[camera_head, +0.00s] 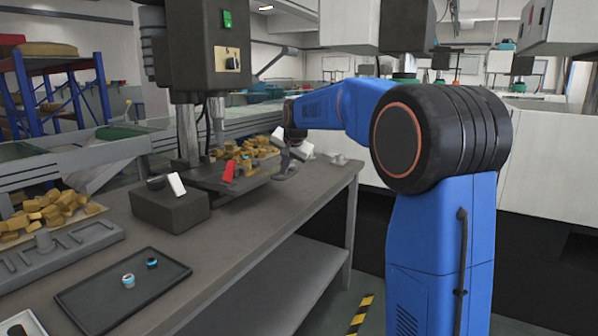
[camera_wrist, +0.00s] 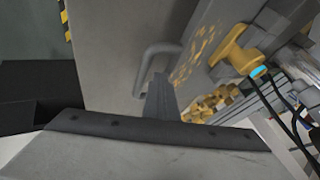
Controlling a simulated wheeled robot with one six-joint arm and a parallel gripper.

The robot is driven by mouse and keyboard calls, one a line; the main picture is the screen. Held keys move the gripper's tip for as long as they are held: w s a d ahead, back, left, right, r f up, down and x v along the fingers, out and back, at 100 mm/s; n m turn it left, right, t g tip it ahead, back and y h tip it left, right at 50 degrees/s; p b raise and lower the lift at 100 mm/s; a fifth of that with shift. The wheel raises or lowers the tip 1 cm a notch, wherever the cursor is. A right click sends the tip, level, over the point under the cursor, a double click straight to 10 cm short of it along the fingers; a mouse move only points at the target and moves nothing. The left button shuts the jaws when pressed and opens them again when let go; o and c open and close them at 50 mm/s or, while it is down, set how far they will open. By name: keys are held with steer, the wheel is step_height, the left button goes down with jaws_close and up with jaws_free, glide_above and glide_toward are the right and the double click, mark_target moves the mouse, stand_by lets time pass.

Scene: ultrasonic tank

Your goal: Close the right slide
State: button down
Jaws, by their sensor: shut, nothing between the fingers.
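My gripper (camera_head: 286,173) is at the far end of the bench in the head view, close to the right end of the press's dark lower plate (camera_head: 240,184). In the wrist view my gripper (camera_wrist: 160,82) shows as narrow grey fingers, shut and empty. Just behind them is a U-shaped grey handle (camera_wrist: 146,62) on a pale flat panel (camera_wrist: 110,40). I cannot tell whether the fingers touch the handle. I cannot clearly pick out the right slide or how far open it is; my arm hides part of that area in the head view.
The press (camera_head: 196,45) stands on the grey bench (camera_head: 262,215). A dark tray (camera_head: 95,290) with two small blue-ringed parts lies at the front. Yellow-brown pieces (camera_wrist: 205,105) lie near my gripper.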

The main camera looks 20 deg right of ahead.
mark_target(256, 161)
steer(key=w+a, duration=0.2)
steer(key=w, duration=0.1)
steer(key=w+a, duration=0.2)
steer(key=w, duration=0.1)
steer(key=w+a, duration=0.3)
steer(key=shift+w, duration=0.35)
steer(key=shift+w+a+r, duration=0.1)
steer(key=shift+w+a, duration=0.05)
steer(key=shift+r, duration=0.15)
